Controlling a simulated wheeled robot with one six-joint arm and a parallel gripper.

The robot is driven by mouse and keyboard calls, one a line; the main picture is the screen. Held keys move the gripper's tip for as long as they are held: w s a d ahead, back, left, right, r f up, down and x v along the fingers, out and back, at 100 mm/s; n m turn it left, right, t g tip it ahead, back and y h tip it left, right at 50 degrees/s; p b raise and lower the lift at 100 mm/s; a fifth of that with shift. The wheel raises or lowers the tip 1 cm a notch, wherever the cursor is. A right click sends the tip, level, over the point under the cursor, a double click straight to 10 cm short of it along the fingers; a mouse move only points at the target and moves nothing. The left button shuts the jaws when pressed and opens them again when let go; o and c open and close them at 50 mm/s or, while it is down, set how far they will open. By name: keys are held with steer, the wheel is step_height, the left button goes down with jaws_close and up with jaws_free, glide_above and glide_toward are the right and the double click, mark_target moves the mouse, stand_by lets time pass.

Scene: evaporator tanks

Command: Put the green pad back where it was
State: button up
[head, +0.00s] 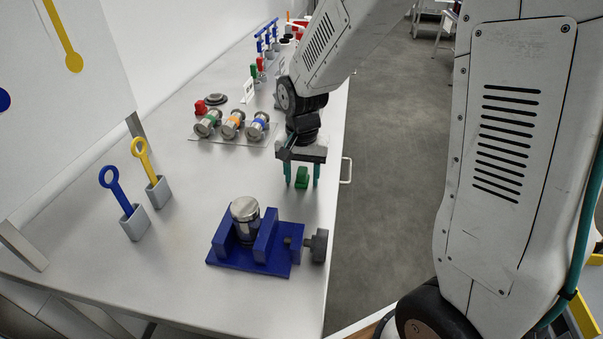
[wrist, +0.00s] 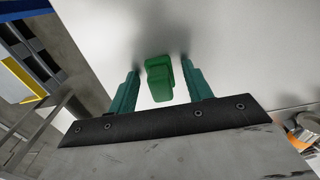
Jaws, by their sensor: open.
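The green pad (head: 302,178) stands on the white table near its right edge, past the blue vise. It also shows in the wrist view (wrist: 159,79), between the two teal fingers and apart from both. My gripper (head: 302,180) is open, with its fingers pointing down on either side of the green pad. In the wrist view my gripper (wrist: 160,85) has clear gaps left and right of the pad. I cannot tell whether the fingertips touch the table.
A blue vise (head: 256,242) holding a metal cylinder (head: 245,217) stands in front. Blue (head: 119,195) and yellow (head: 147,165) ring-handled tools stand in grey holders at left. Several metal cylinders with coloured bands (head: 233,123) lie behind. The table between vise and cylinders is mostly clear.

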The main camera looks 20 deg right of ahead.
mark_target(302, 171)
steer(key=shift+r, duration=0.1)
step_height(302, 171, up, 12)
steer(key=s+d+r+n, duration=0.1)
steer(key=s+n, duration=0.1)
steer(key=s, duration=0.6)
steer(key=s+d+r+n, duration=0.1)
steer(key=s+r+n, duration=0.1)
steer(key=s, duration=0.6)
steer(key=s+d+r+n+t, duration=0.1)
steer(key=s+n, duration=0.1)
steer(key=s, duration=0.6)
steer(key=shift+r+n, duration=0.2)
steer(key=shift+n, duration=0.2)
